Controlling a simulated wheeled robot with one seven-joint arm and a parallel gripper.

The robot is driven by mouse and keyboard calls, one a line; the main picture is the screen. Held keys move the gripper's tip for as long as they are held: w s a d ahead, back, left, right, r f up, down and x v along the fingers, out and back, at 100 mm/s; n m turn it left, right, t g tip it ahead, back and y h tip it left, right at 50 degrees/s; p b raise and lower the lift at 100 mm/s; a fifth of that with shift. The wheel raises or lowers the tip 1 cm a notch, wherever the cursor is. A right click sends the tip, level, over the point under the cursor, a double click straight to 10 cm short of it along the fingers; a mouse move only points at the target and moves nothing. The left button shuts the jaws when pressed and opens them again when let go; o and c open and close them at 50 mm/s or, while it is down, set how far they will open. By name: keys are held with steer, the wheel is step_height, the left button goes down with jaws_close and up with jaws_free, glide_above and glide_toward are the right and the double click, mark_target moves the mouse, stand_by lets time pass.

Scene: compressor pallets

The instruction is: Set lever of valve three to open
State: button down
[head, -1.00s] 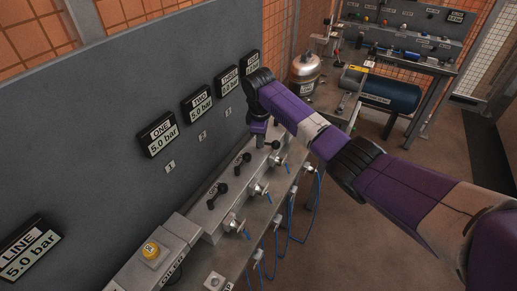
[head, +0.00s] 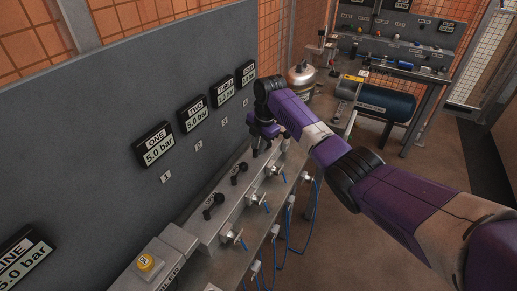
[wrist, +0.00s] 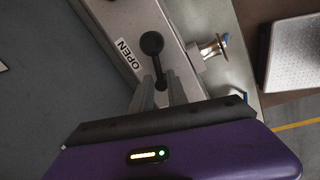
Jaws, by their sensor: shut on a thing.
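The lever of valve three is black. In the wrist view this lever (wrist: 152,43) has a large round end above and a narrow shaft running down between my fingers. My gripper (wrist: 162,90) is shut on the shaft's lower end. An OPEN label (wrist: 124,53) sits on the grey housing just left of the lever. In the head view my gripper (head: 261,147) is down at the third place along the valve row, largely hiding the lever. The levers of valve one (head: 212,205) and valve two (head: 238,172) stand free nearer the camera.
The grey valve housing (head: 205,233) runs along the wall panel. Displays one (head: 155,145) and two (head: 194,114) read 5.0 bar; the third (head: 223,91) is not clearly legible. Metal fittings (head: 231,236) and blue hoses line the front edge. A yellow button (head: 145,262) stands at the near end.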

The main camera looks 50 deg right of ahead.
steer(key=shift+w+a+f+n+y+b, duration=0.15)
steer(key=shift+n+b, duration=0.25)
steer(key=shift+n, duration=0.4)
steer(key=shift+d+r+n+y+b, duration=0.15)
steer(key=shift+n+b, duration=0.25)
steer(key=shift+n, duration=0.4)
steer(key=shift+a, duration=0.1)
steer(key=c, duration=1.5)
jaws_free()
steer(key=shift+r, duration=0.5)
step_height(320, 180, up, 7)
steer(key=s, duration=0.1)
steer(key=shift+s+d+f+b, duration=0.2)
steer(key=shift+s+d+b, duration=0.05)
steer(key=shift+b, duration=0.2)
